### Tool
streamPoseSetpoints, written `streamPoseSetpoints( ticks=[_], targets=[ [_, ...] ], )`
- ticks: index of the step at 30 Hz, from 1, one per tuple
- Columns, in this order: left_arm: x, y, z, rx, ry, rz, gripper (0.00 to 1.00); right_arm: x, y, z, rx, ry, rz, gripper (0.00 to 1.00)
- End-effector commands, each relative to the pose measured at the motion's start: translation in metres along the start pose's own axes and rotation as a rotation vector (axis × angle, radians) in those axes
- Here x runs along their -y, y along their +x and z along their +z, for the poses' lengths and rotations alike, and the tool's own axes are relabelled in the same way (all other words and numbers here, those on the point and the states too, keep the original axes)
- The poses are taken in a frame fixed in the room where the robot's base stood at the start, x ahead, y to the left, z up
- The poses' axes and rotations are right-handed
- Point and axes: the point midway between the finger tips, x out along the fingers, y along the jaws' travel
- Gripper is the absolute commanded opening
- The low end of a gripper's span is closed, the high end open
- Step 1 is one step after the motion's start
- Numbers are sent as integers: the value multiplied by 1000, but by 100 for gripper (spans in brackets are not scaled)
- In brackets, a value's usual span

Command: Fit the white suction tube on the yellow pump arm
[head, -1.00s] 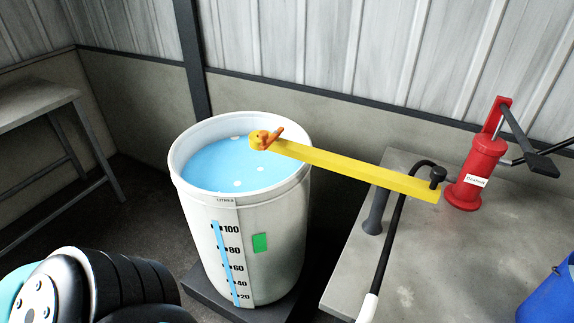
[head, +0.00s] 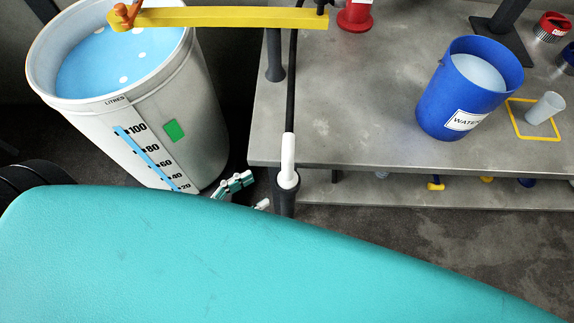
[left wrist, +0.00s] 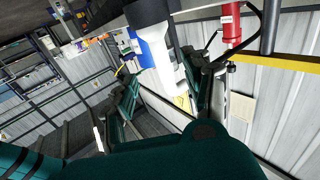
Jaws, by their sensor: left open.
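The yellow pump arm (head: 220,17) reaches from the red pump to above the white barrel. My left gripper (head: 250,193) is open, just left of the holder, and largely hidden behind my teal arm. In the left wrist view its green fingers (left wrist: 160,90) are spread and the white tube (left wrist: 165,62) shows between them. I cannot tell whether they touch it. My right gripper is out of view.
The white barrel (head: 160,120) of blue liquid stands left of the bench (head: 360,140). A blue water bucket (head: 455,100) and a pale cup (head: 545,107) stand on the bench. The red pump (head: 355,15) is at the back. Small items lie on the shelf below.

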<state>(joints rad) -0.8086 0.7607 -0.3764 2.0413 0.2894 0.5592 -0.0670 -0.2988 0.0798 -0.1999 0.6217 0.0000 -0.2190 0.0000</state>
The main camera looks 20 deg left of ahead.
Motion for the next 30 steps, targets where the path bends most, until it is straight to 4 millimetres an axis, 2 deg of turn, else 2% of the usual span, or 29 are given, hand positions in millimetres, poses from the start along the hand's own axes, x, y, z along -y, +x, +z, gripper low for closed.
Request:
streamPoseSetpoints(
  ticks=[1,6,13,18,27,28,30],
  targets=[
    [1,12,-3,-7,2,0,51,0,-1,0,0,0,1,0],
    [1,45,-2,-6,2,-1,51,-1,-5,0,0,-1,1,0],
    [0,80,-1,-2,1,-1,51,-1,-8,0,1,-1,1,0],
    [0,91,0,0,0,0,51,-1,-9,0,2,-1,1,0],
    [0,94,0,1,0,1,51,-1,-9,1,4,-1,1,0],
    [0,94,0,1,0,1,49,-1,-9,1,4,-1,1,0],
    [0,93,0,1,0,1,40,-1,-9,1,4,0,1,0]
  ],
)
